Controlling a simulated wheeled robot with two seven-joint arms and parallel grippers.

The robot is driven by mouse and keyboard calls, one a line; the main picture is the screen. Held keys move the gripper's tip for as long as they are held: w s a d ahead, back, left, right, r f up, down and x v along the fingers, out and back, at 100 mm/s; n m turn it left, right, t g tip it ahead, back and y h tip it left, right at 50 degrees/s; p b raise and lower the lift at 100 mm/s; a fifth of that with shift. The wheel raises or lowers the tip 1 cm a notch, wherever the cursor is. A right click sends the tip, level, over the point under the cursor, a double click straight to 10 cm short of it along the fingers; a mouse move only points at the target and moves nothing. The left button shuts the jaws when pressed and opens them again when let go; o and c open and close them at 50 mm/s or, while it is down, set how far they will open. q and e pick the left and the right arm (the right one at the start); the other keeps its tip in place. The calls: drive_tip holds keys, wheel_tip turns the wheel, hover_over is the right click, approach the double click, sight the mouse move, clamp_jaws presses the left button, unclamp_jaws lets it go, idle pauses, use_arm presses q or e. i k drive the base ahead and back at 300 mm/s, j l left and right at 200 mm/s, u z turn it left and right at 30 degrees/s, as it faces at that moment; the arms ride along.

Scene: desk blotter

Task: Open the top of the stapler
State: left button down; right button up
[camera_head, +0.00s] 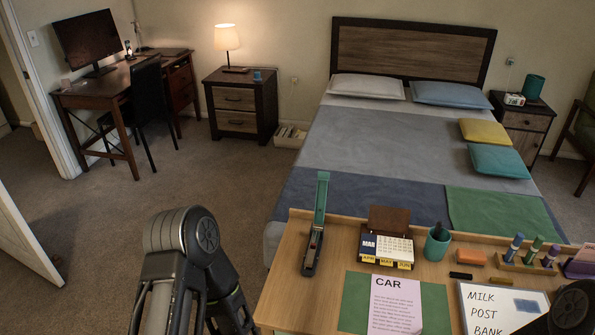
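The stapler stands near the left end of the wooden desk. Its dark base (312,255) lies along the desk top. Its teal top (321,200) rises steeply from the far end of the base and looks swung up and open. Part of my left arm shows at the lower left, apart from the stapler, and its gripper is out of the picture. A dark piece of my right arm shows at the lower right corner; that gripper is not visible either.
The desk (281,290) holds a calendar (386,248), a teal pen cup (436,244), a green blotter with a CAR sheet (395,303), a whiteboard (500,310), an orange block (471,257) and a marker rack (527,264). A bed (375,155) stands behind.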

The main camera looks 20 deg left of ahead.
sight(322, 188)
drive_tip(key=j+z, duration=0.2)
drive_tip(key=j, duration=0.25)
drive_tip(key=j+z, duration=0.15)
drive_tip(key=j, duration=0.3)
drive_tip(key=k+j+z, duration=0.2)
drive_tip(key=j, duration=0.25)
drive_tip(key=j+z, duration=0.15)
drive_tip(key=j, duration=0.3)
drive_tip(key=k+j+z, duration=0.2)
drive_tip(key=j, duration=0.2)
drive_tip(key=j+z, duration=0.2)
drive_tip(key=j, duration=0.2)
drive_tip(key=i+j+z, duration=0.1)
drive_tip(key=j+z, duration=0.35)
drive_tip(key=j, duration=0.45)
drive_tip(key=j+z, duration=0.45)
drive_tip(key=j, duration=0.4)
drive_tip(key=i+j+z, duration=0.1)
drive_tip(key=j, duration=0.3)
drive_tip(key=i+j, duration=0.15)
drive_tip(key=j, duration=0.3)
drive_tip(key=z, duration=0.05)
